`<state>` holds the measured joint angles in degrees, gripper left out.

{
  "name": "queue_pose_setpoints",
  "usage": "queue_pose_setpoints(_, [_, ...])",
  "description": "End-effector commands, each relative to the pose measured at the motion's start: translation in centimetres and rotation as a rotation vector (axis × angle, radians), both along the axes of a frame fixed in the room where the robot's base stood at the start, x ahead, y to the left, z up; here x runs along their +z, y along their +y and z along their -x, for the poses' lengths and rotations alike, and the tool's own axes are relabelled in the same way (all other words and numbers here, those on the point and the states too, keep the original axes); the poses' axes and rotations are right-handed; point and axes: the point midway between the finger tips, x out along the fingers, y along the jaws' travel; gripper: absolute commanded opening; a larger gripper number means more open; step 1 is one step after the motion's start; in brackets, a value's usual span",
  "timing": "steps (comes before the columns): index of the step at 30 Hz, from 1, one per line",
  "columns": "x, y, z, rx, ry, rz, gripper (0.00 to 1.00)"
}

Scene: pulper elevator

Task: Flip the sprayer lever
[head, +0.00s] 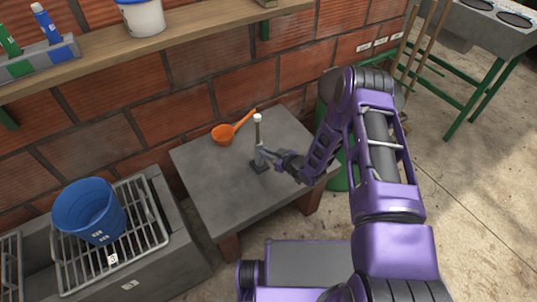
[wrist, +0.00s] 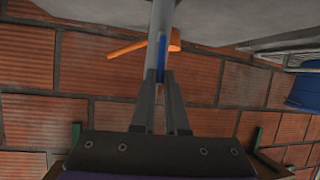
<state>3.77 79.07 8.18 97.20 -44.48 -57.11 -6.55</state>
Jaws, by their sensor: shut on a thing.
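The sprayer lever (head: 257,132) is a thin grey upright post with a white top, standing on a small dark base (head: 260,166) on the grey table. My gripper (head: 264,154) reaches in from the right and is shut on the lever low down, just above the base. In the wrist view the fingers (wrist: 161,78) close around the grey post of the lever (wrist: 163,18), with a blue strip beside it. The exact contact between fingers and lever is partly hidden.
An orange ladle (head: 223,134) lies on the grey table (head: 215,180) behind the lever. A blue bucket (head: 88,210) stands on a metal rack (head: 150,225) at left. A wooden shelf (head: 185,38) runs along the brick wall. Open floor lies to the right.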

Motion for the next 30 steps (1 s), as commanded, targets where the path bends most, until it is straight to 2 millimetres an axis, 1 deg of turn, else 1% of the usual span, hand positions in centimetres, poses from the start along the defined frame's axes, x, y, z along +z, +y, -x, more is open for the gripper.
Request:
queue_pose_setpoints(5, [0.13, 0.18, -0.19, -0.001, 0.036, 0.024, 0.00])
queue_pose_setpoints(13, [0.07, 0.17, -0.15, -0.001, 0.037, 0.025, 0.00])
queue_pose_setpoints(14, [0.07, 0.16, -0.15, -0.001, 0.037, 0.025, 0.15])
queue_pose_setpoints(18, [0.09, 0.15, -0.16, -0.001, 0.036, 0.024, 0.40])
queue_pose_setpoints(19, [0.09, 0.15, -0.16, -0.001, 0.036, 0.024, 0.42])
queue_pose_setpoints(27, [0.13, 0.10, -0.14, -0.001, 0.036, 0.024, 0.42])
queue_pose_setpoints(30, [0.40, -0.26, 0.17, -0.001, 0.036, 0.025, 0.42])
